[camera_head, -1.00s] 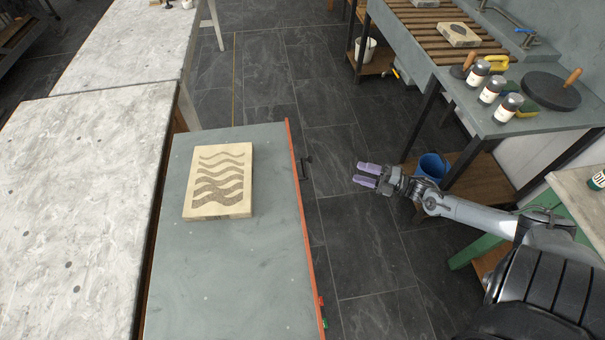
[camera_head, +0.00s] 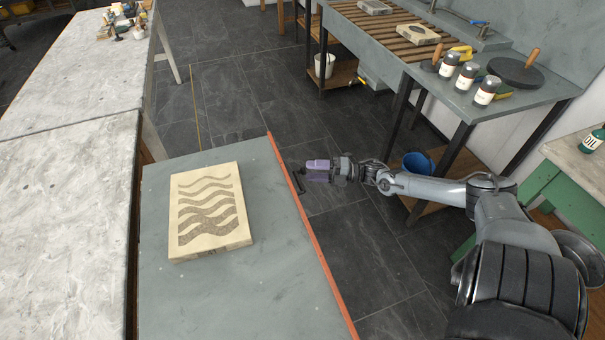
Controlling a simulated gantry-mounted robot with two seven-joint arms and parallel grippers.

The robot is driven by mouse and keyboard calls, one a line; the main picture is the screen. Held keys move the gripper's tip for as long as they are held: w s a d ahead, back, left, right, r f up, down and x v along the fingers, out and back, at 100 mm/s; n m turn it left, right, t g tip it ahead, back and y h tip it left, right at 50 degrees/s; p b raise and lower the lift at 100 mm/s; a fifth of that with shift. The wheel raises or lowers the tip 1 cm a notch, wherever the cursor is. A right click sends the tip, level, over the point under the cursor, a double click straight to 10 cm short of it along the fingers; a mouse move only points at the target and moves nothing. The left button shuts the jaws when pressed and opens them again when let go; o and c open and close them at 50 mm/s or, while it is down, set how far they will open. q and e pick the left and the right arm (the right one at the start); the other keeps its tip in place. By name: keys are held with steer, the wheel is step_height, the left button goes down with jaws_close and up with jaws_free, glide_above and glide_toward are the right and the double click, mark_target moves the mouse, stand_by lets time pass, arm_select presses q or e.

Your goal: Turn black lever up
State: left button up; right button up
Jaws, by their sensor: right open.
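The black lever (camera_head: 298,183) is a small dark bar on the right side of the grey press bed (camera_head: 245,285), beside its red-orange edge. My left gripper is not in view.
A pale stone with dark wavy bands (camera_head: 210,208) lies on the bed. A long whitish table (camera_head: 60,210) stands at left. At right are a grey bench with bottles (camera_head: 466,77), a blue bucket (camera_head: 417,162) and a green-legged table. Dark tiled floor lies between.

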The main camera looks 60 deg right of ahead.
mark_target(303, 171)
steer(key=shift+b+x, duration=0.5)
steer(key=shift+x, duration=1.45)
jaws_close()
